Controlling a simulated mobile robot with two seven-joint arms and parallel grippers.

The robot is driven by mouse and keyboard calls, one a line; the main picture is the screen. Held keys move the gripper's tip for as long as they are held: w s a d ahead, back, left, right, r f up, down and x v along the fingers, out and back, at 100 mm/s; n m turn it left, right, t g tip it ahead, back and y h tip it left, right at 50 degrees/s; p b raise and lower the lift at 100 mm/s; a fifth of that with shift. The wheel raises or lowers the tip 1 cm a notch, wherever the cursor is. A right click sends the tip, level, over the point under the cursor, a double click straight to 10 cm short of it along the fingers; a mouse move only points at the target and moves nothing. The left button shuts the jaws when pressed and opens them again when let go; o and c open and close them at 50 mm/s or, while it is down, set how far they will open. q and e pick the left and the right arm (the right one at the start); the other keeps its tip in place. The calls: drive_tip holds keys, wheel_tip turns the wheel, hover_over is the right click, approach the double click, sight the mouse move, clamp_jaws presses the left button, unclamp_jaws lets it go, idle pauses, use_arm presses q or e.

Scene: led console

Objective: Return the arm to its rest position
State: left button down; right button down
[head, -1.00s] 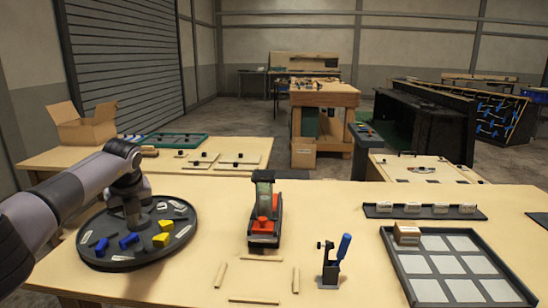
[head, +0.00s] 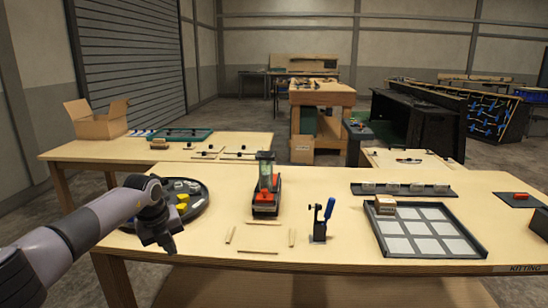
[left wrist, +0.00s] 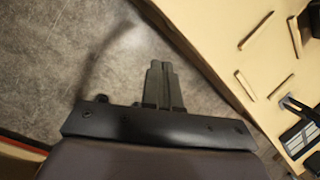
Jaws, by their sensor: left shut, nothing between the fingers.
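My left arm comes in from the left in the head view, and its gripper (head: 170,248) points down at the table's front left edge. In the left wrist view the two dark fingers (left wrist: 158,68) lie side by side, shut, with nothing between them. Grey floor shows behind the fingertips, and the table edge runs past on the right. My right gripper is in neither view.
A round black tray (head: 201,212) with blue, yellow and grey parts stands behind my gripper, partly hidden by the arm. The wooden table (head: 345,200) also holds a red-and-black device (head: 266,190), a blue-handled clamp (head: 321,222) and a gridded tray (head: 440,253). Bare floor lies in front.

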use_arm(q)
drive_tip(key=s+d+f+n+t+h, duration=0.1)
drive_tip(key=s+d+f+h, duration=0.3)
drive_tip(key=d, duration=0.5)
drive_tip(key=s+d+f+n+t+h, duration=0.1)
drive_tip(key=s+d+f+n+h, duration=0.15)
drive_tip(key=s+d+h, duration=0.5)
drive_tip(key=s+d+f+n+t+h, duration=0.1)
drive_tip(key=s+d+f+h, duration=0.25)
drive_tip(key=d, duration=0.75)
drive_tip(key=s+a+f+n+t+y, duration=0.2)
drive_tip(key=s+a+f+n+y, duration=0.4)
drive_tip(key=s+a+n, duration=0.5)
drive_tip(key=s+a+f+n+t+y, duration=0.1)
drive_tip(key=s+a+f+n+y, duration=0.4)
drive_tip(key=s+a+n, duration=0.6)
drive_tip(key=shift+s+f+n+t+y, duration=0.15)
drive_tip(key=shift+f+n+t+y, duration=0.4)
drive_tip(key=shift+y, duration=0.65)
